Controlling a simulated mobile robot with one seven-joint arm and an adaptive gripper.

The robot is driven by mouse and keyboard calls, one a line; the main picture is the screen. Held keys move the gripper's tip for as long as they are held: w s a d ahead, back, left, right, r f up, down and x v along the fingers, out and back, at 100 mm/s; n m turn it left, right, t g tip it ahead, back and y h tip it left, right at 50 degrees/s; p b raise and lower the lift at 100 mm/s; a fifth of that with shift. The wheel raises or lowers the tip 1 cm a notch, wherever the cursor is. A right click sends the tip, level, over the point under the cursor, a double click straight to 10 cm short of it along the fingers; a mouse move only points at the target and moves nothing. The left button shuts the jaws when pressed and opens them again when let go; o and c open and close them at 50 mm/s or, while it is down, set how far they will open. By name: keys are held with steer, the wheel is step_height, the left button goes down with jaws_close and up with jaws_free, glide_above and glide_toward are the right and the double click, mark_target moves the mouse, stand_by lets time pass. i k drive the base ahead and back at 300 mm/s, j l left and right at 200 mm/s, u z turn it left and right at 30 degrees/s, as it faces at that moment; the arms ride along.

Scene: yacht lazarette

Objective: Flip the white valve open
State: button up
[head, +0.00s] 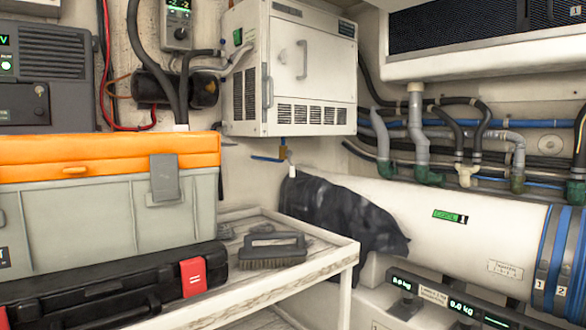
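Several valve-like fittings sit on the pipes along the back wall, and I cannot tell for certain which is the white valve. A cream-white fitting (466,175) stands on top of the large white cylinder, between green fittings. A small white spout-like fitting (291,170) stands below the wall cabinet, beside a thin blue lever (267,158). Whether either is open or shut is too small to read. My gripper is not in view.
A white shelf table (330,262) holds a black brush (272,250), a grey-orange toolbox (85,215) and a black case (110,290). A dark cloth (345,212) drapes over the white cylinder (420,205). The white cabinet (310,70) overhangs; hoses crowd the back wall.

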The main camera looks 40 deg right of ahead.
mark_target(288, 153)
steer(key=l, duration=2.1)
steer(key=k+z, duration=0.05)
